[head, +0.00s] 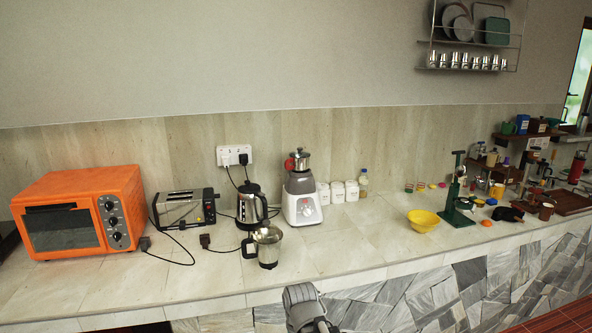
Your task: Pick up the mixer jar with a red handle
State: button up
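A steel mixer jar with a red handle (301,160) sits on top of a white and grey mixer base (303,198) near the back of the counter. Its red handle is on the left side of the jar. A second jar (268,250), clear and steel with a black handle, stands apart on the counter in front and to the left. My gripper (301,293) shows at the bottom middle, in front of the counter's front edge and well short of the red-handled jar. Its fingertips are not clear, so I cannot tell if it is open.
A kettle (250,206), a toaster (185,208) and an orange oven (80,211) stand to the left, with cables on the counter. White canisters (337,191) stand right of the mixer. A yellow bowl (423,221) is farther right. Counter before the mixer is clear.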

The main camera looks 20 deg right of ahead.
aim_at(298, 165)
jog(key=z, duration=0.1)
jog(key=i, duration=1)
jog(key=u, duration=0.05)
